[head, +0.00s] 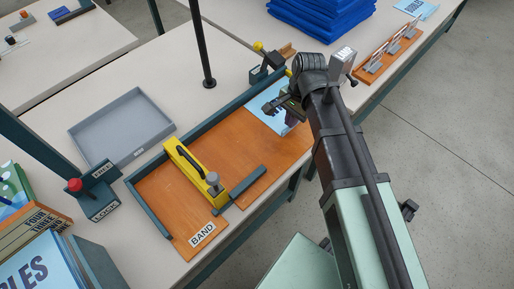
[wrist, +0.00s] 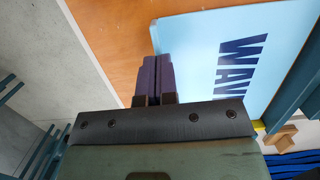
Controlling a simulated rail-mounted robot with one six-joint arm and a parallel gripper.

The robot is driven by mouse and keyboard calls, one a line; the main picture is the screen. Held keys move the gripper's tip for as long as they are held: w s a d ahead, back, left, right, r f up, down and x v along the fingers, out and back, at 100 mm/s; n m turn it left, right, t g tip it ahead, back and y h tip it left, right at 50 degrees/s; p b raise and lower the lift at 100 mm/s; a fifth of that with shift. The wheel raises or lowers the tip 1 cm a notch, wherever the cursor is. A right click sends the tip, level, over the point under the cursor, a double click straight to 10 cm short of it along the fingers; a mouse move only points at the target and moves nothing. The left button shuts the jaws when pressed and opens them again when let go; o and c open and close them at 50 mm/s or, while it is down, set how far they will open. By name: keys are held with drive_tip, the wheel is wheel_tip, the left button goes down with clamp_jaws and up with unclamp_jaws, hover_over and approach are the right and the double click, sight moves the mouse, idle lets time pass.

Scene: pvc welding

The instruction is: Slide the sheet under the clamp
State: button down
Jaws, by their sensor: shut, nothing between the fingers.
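The light blue sheet (head: 268,112) lies flat on the orange board, near its far right end, partly hidden by my gripper. In the wrist view the sheet (wrist: 235,50) shows dark lettering beginning "WAV". My gripper (head: 289,104) is over the sheet's near side. Its dark purple fingers (wrist: 157,58) are together and empty, overlapping the sheet's left edge in the wrist view; I cannot tell whether they touch it. A dark fixture with a yellow knob (head: 266,60), possibly the clamp, stands at the board's far corner, just beyond the sheet.
A teal fence (head: 200,122) edges the orange board (head: 165,202). A grey tray (head: 121,126) sits to the left. Blue folded stacks (head: 322,15) and a wooden rack (head: 388,56) stand at the back.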

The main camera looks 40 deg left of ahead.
drive_tip(key=shift+w+a+r+p, duration=0.15)
drive_tip(key=shift+w+r+p, duration=0.25)
drive_tip(key=shift+p, duration=0.15)
drive_tip(key=shift+w, duration=0.15)
drive_tip(key=shift+r+p, duration=0.4)
drive_tip(key=shift+p, duration=0.1)
wheel_tip(320, 180, up, 10)
drive_tip(key=w+p, duration=0.2)
drive_tip(key=p, duration=0.8)
drive_tip(key=w+d+r+n+t+p, duration=0.1)
drive_tip(key=w+d+t, duration=0.1)
drive_tip(key=d, duration=3.8)
drive_tip(key=shift+r+p, duration=0.25)
drive_tip(key=shift+p, duration=0.15)
